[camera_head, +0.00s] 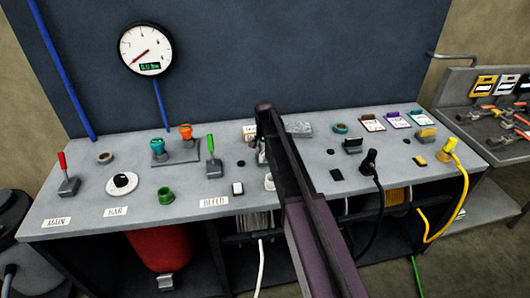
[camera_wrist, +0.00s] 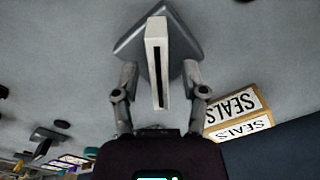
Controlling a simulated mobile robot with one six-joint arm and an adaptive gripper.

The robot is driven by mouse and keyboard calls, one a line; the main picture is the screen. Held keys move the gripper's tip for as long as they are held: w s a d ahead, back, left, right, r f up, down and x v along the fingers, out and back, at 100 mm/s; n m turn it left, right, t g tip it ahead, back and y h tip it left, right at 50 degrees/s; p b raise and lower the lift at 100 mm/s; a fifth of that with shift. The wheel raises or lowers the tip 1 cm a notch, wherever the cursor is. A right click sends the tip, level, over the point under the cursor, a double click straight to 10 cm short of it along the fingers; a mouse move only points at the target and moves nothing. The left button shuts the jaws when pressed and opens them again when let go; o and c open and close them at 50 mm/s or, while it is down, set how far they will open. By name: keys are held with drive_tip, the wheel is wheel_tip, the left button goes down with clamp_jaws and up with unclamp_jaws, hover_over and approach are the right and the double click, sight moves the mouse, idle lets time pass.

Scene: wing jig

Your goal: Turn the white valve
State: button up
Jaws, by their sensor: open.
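The white valve shows in the wrist view as a white bar handle (camera_wrist: 157,50) with a dark slot, on a grey angular base (camera_wrist: 186,30). My gripper (camera_wrist: 160,68) is open, with one finger on each side of the handle. Gaps show between the fingers and the handle, and I cannot tell how far the tips reach down beside it.

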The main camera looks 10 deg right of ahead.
clamp_jaws()
drive_tip(key=shift+m, duration=0.4)
drive_tip(key=m, duration=0.4)
drive_tip(key=shift+m, duration=0.4)
drive_tip(key=m, duration=0.5)
idle(0.3)
